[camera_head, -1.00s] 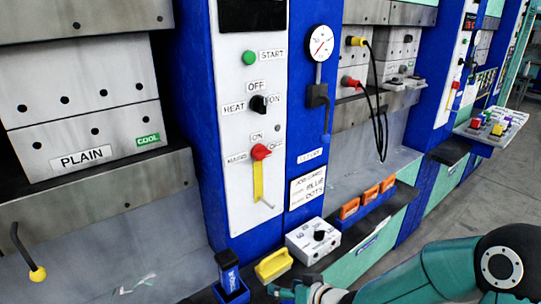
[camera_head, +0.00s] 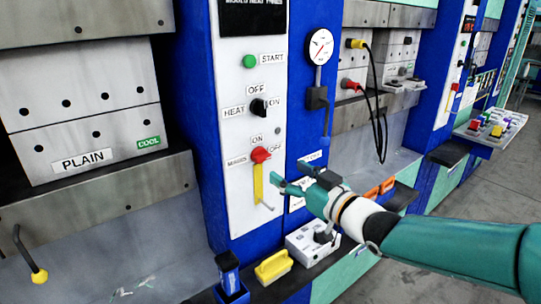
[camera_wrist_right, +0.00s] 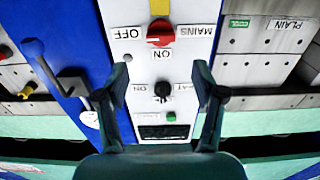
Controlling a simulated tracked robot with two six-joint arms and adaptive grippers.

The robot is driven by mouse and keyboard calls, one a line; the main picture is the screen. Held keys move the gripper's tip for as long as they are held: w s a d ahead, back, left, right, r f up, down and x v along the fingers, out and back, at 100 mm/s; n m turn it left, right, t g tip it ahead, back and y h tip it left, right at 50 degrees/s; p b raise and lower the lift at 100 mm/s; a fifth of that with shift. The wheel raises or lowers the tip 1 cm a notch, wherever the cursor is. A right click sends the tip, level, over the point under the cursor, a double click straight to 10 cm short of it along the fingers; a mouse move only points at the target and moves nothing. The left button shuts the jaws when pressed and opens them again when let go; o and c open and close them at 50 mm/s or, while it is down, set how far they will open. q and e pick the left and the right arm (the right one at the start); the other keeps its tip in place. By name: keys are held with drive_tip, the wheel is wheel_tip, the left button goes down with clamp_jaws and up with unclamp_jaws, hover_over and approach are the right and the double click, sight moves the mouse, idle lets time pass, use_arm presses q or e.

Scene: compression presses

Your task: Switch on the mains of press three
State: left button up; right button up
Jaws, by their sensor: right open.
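The red mains switch (camera_head: 260,154) sits on the white panel of a blue press column, with ON above it, OFF to its right and MAINS to its left. A yellow strip (camera_head: 258,184) hangs below it. The switch also shows in the upside-down right wrist view (camera_wrist_right: 160,33), where its handle looks roughly crosswise, in line with OFF. My right gripper (camera_head: 292,177) is open and empty, to the right of and below the switch in the head view. In the wrist view its fingertips (camera_wrist_right: 160,68) are spread, with the switch beyond them. My left gripper is not in view.
Above the switch are a black heat selector (camera_head: 258,107) and a green start button (camera_head: 250,61). A gauge (camera_head: 320,46) and a blue-handled lever (camera_head: 325,120) stand to the right. A grey box (camera_head: 305,247) and a yellow handle (camera_head: 273,267) lie below.

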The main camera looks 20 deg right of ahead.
sight(266, 158)
drive_tip(key=p+x, duration=0.2)
drive_tip(key=x, duration=0.7)
drive_tip(key=shift+w+f, duration=0.1)
drive_tip(key=shift+w, duration=0.05)
drive_tip(key=shift+c, duration=0.4)
